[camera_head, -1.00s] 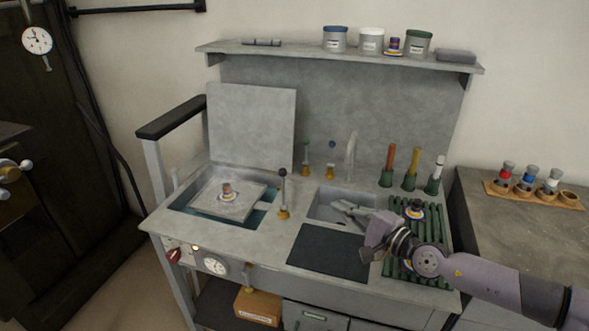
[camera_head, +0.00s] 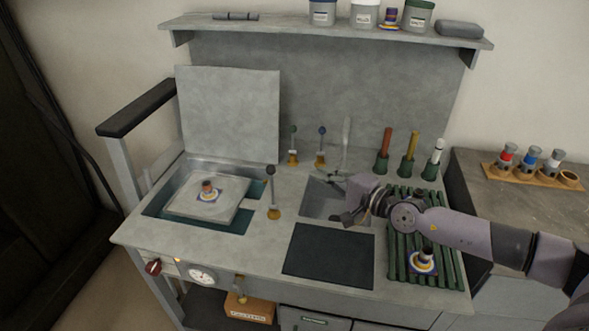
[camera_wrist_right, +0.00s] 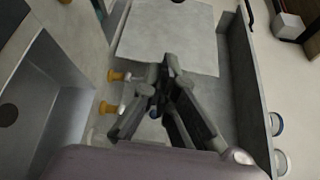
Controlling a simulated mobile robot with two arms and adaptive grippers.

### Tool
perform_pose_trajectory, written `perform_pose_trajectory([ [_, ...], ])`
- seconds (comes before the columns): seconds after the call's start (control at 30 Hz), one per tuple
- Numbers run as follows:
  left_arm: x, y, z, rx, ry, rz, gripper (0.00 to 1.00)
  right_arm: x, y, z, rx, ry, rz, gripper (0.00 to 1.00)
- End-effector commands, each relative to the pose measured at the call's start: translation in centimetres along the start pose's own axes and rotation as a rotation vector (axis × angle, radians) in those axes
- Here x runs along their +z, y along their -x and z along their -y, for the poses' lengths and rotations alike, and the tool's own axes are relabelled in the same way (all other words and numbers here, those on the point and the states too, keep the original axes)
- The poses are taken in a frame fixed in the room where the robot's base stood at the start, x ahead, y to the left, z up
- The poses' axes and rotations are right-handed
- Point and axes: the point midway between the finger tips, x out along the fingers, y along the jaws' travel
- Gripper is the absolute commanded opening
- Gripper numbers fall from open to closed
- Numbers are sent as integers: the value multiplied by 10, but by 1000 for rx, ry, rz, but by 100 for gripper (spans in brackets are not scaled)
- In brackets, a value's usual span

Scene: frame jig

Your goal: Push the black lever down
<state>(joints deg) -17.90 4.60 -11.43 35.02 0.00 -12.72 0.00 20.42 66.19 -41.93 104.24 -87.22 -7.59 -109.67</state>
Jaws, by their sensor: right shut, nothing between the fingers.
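The black-knobbed lever (camera_head: 271,190) stands upright on a brass base on the bench top, between the left basin and the small sink. Behind it are a green-knobbed lever (camera_head: 293,145) and a blue-knobbed lever (camera_head: 321,147). My right gripper (camera_head: 336,178) is shut and empty over the small sink, to the right of the black lever and apart from it. In the right wrist view its fingers (camera_wrist_right: 158,85) come together in front of the pale upright panel. Two brass lever bases (camera_wrist_right: 118,75) show left of them there; I cannot tell which levers these are. My left gripper is out of view.
The left basin (camera_head: 160,212) holds a tilted plate (camera_head: 233,193) with a small object on it. A faucet (camera_head: 346,138) rises behind the sink. Handled tools (camera_head: 383,150) and a green rack (camera_head: 398,260) are at the right. The dark mat (camera_head: 328,253) in front is clear.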

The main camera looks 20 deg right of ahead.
Motion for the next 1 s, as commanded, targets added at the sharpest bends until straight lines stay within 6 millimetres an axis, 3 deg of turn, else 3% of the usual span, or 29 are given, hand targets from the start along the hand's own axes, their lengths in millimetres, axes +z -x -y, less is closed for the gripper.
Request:
perform_pose_trajectory([
  [0.17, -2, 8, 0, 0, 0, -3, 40, 1, -20, 3, -3, -3, 1, 0],
  [0.4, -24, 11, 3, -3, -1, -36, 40, 1, -72, 2, -4, -2, 2, 0],
  [0.53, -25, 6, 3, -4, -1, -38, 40, 2, -101, 0, -4, -1, 2, 0],
  [0.6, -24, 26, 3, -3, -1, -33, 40, 9, -96, 7, 4, -1, 2, 0],
  [0.7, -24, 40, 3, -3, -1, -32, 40, 18, -92, 7, 2, -1, 2, 0],
  [1.0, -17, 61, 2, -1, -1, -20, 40, 36, -85, 2, 1, -1, 1, 0],
])
